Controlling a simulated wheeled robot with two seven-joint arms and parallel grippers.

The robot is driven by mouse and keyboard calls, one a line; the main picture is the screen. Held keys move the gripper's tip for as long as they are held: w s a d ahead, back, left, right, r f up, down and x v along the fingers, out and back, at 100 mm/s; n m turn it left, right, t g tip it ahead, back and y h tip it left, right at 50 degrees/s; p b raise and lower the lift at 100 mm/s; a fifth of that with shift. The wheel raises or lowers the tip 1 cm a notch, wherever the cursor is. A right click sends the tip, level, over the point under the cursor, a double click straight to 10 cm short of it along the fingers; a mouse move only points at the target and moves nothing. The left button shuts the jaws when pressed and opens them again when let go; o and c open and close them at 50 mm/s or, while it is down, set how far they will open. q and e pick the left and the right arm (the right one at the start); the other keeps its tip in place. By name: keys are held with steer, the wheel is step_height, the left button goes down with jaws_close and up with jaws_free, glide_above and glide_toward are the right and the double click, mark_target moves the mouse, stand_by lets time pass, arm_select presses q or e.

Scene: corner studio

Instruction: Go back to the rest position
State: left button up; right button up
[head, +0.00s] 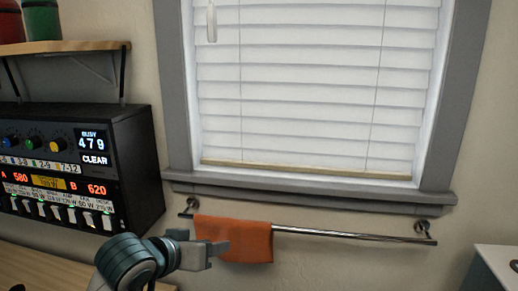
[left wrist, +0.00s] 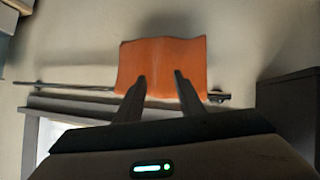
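An orange cloth (head: 250,243) hangs over the left part of a metal rail (head: 350,236) under the window. My left gripper (head: 222,248) is in front of the cloth's left part in the head view and hides a little of it. In the left wrist view, its two fingers (left wrist: 160,78) stand apart with the orange cloth (left wrist: 165,58) beyond them. Nothing shows held between the fingers. I cannot tell whether a fingertip touches the cloth. My right gripper is in neither view.
A black device (head: 135,165) with lit displays stands at left on a wooden surface (head: 35,270). A wall shelf (head: 60,46) with red and green containers is above it. A window with closed blinds (head: 310,90) is in the middle. A white-topped unit (head: 500,262) is at lower right.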

arm_select(q)
steer(key=s+a+f+g+y, duration=0.1)
steer(key=s+f, duration=0.2)
steer(key=f, duration=0.4)
steer(key=s+a+f+g, duration=0.1)
steer(key=s+f, duration=0.2)
steer(key=f, duration=0.4)
steer(key=s+a+f+g+y, duration=0.25)
steer(key=s+a+f, duration=0.25)
steer(key=s+f, duration=0.8)
steer(key=s+a+f+g+y, duration=0.1)
steer(key=s+a+f+g, duration=0.25)
steer(key=s+f, duration=1.25)
steer(key=f, duration=1)
steer(key=s+f, duration=0.2)
steer(key=f, duration=1)
steer(key=s+a+f, duration=0.2)
steer(key=s+f, duration=0.6)
steer(key=s+a+f+g, duration=0.1)
steer(key=s+a+f, duration=0.1)
steer(key=s+f, duration=0.7)
steer(key=shift+s+g, duration=0.3)
steer(key=shift+s+y, duration=0.15)
steer(key=shift+y, duration=0.1)
steer(key=shift+c, duration=0.5)
